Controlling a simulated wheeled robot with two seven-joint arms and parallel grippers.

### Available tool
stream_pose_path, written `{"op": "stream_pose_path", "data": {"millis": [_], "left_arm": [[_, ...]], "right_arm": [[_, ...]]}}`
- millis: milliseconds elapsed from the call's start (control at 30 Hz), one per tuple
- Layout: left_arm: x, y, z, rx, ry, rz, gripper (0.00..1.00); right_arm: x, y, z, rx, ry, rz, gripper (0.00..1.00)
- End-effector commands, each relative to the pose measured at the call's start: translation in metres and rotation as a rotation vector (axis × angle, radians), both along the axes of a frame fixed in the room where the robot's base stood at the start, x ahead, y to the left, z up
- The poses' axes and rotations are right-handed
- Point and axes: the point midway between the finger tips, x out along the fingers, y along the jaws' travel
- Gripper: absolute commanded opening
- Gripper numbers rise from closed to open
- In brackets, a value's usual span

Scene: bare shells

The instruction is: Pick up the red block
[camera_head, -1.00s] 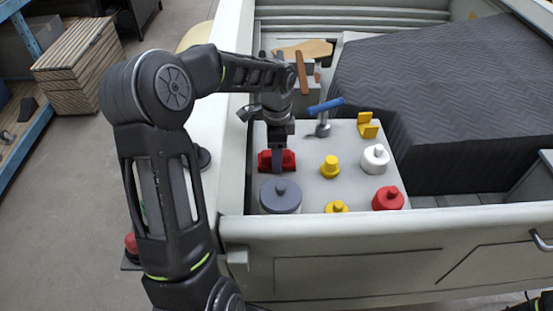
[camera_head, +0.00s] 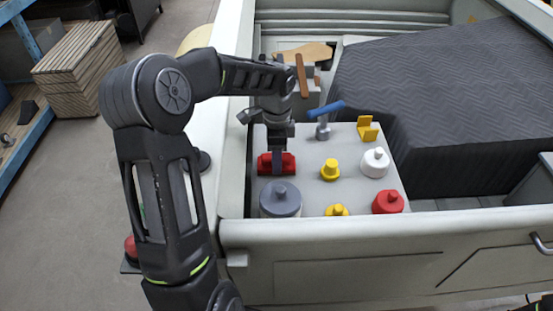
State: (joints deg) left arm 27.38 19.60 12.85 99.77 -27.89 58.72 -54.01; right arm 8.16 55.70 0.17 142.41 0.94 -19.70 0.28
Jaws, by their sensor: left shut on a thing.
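The red block (camera_head: 289,162) is on the left part of the light grey board in the truck bed. My left gripper (camera_head: 277,160) points down at it from above and is shut on it, with a finger in front of the block's middle. I cannot tell whether the block is clear of the board. The finger hides part of the block. My right gripper is not in view; only a dark bit of what may be my right arm shows at the bottom right corner.
A grey round weight (camera_head: 281,200) stands just in front of the block. Yellow weights (camera_head: 330,170), a white one (camera_head: 375,162) and a red one (camera_head: 387,201) stand to the right. The bed wall (camera_head: 400,232) rises in front.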

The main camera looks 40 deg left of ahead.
Motion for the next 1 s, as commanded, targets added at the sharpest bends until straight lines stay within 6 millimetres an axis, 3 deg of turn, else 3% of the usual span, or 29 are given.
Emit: {"op": "stream_pose_path", "data": {"millis": [167, 600, 1000], "left_arm": [[0.001, 0.000, 0.015, 0.002, -0.005, -0.001, 0.05], [0.001, 0.000, 0.091, 0.002, -0.004, 0.000, 0.05], [0.000, 0.000, 0.100, 0.001, -0.001, 0.000, 0.05]], "right_arm": [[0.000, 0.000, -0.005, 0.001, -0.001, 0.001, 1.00], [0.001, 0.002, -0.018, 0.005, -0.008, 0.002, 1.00], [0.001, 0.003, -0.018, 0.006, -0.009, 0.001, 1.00]]}}
